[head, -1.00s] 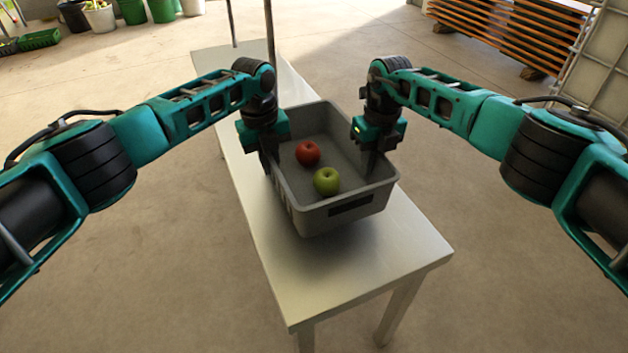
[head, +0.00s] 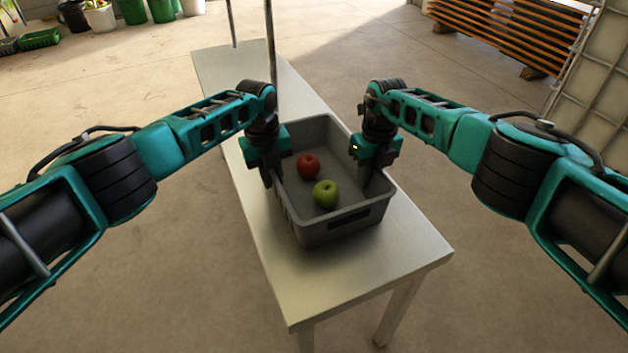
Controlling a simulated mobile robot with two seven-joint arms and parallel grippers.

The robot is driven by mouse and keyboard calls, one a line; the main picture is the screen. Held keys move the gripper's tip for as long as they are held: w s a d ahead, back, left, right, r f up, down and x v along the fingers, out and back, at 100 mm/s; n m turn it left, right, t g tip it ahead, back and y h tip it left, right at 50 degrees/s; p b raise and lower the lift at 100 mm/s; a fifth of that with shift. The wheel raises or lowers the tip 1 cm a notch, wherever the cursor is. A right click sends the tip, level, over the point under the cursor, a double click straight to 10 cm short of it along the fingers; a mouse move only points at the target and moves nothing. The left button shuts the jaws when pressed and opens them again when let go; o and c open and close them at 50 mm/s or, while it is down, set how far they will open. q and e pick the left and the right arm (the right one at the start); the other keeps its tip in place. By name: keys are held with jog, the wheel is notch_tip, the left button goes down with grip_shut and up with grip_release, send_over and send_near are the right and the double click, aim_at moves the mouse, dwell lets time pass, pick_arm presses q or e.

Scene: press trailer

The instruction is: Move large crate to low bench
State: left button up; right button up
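The large grey crate (head: 318,232) sits low over the pale bench (head: 290,288) and appears to rest on it, though its underside is hidden. A red apple (head: 308,166) and a green apple (head: 325,193) lie inside it. My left gripper (head: 268,180) is at the crate's left wall and appears shut on its rim. My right gripper (head: 369,182) is at the right wall and appears shut on that rim. The fingertips are partly hidden by the gripper bodies and the walls.
The bench top is clear in front of the crate and at its far end (head: 215,62). A thin metal post (head: 271,45) rises behind the crate. Stacked orange slats (head: 510,35) and a pale caged container (head: 595,95) stand at the right. Bins (head: 130,10) stand far left.

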pick_arm(q)
jog(key=shift+o, duration=1.3)
pick_arm(e)
jog(key=shift+o, duration=1.3)
jog(key=shift+r, duration=0.4)
pick_arm(q)
notch_tip(320, 180, up, 12)
jog(key=shift+s+a, duration=0.15)
jog(key=shift+a, duration=0.2)
pick_arm(e)
notch_tip(320, 180, up, 11)
jog(key=shift+w+d+r, duration=0.15)
jog(key=shift+d, duration=0.2)
pick_arm(q)
jog(key=shift+s, duration=0.1)
